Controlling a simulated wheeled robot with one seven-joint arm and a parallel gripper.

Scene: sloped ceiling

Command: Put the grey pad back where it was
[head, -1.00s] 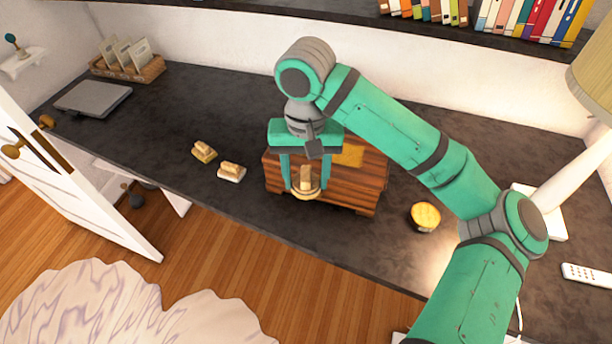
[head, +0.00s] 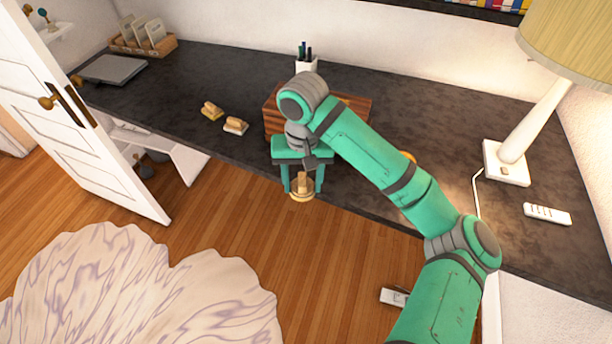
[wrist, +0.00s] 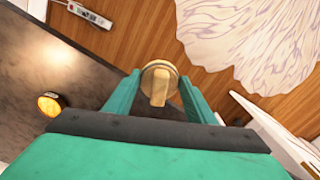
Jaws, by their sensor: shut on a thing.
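My gripper (head: 303,184) is shut on a round tan piece with an upright wooden grip (head: 302,195). It hangs in front of the desk edge, with floor behind it in the head view. In the wrist view the held round piece (wrist: 158,70) sits between the two green fingers. Its underside is hidden, and I see no grey on it. Two similar pieces with wooden grips, one yellowish (head: 212,112) and one whitish (head: 235,126), stand on the desk to the left. A flat grey slab (head: 113,69) lies at the desk's far left.
A wooden box (head: 275,118) stands on the dark desk (head: 420,110) behind my arm, partly hidden. A pen cup (head: 306,65), lamp (head: 515,140), and remote (head: 547,214) stand or lie further back and right. A white door (head: 80,120) stands open at left.

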